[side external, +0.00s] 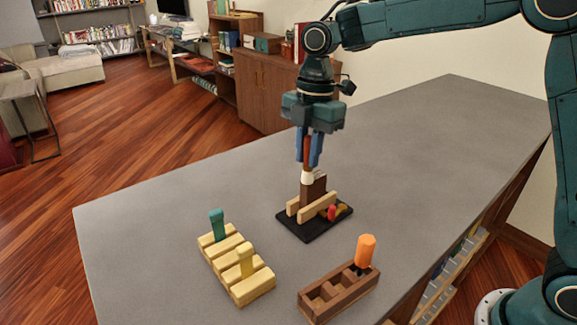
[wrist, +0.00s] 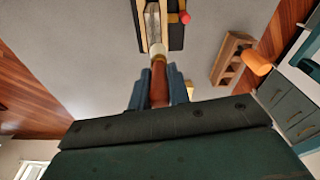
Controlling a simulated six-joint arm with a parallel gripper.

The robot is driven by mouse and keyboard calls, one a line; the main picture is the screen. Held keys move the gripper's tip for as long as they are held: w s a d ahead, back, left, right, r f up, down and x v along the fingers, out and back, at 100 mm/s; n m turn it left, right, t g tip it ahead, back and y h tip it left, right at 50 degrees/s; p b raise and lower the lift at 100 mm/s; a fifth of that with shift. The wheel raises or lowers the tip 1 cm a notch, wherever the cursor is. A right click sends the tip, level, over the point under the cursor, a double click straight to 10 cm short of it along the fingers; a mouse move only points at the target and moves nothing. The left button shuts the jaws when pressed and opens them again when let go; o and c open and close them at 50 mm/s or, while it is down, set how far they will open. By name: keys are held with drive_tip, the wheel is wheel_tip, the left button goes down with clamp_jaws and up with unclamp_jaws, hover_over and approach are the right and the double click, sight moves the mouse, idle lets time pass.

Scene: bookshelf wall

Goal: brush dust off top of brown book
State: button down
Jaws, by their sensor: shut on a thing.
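The brown book (side external: 319,187) stands upright between two light wooden bars (side external: 318,206) on a black base (side external: 300,235). In the wrist view it is at the top, between the bars, partly hidden by the brush. My gripper (side external: 308,160) is shut on a brush (side external: 307,176) with a brown handle and a pale lower end. The brush points down, its pale end at the book's top; I cannot tell whether it touches. In the wrist view, the brush handle (wrist: 159,85) sits between my blue fingers (wrist: 158,90). I cannot make out any dust.
A red knob (side external: 332,213) sits beside the bars on the base. A light wooden rack (side external: 252,288) with a teal and a yellow piece stands at front left. A dark wooden holder (side external: 322,300) with an orange-handled tool (side external: 365,250) is at front right. The grey table behind is clear.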

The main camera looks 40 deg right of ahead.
drive_tip(key=shift+d, duration=0.15)
drive_tip(key=shift+d+f, duration=0.1)
drive_tip(key=shift+d, duration=2.1)
drive_tip(key=shift+a, duration=0.15)
drive_tip(key=shift+w+a+f, duration=0.1)
drive_tip(key=shift+w+a, duration=0.15)
drive_tip(key=shift+a, duration=0.9)
drive_tip(key=shift+w+a+f, duration=0.1)
drive_tip(key=shift+w+a, duration=0.1)
drive_tip(key=shift+a, duration=0.9)
drive_tip(key=shift+d, duration=0.1)
drive_tip(key=shift+d+r, duration=0.1)
drive_tip(key=shift+d, duration=2.2)
drive_tip(key=shift+a+r, duration=0.2)
drive_tip(key=shift+a, duration=2.15)
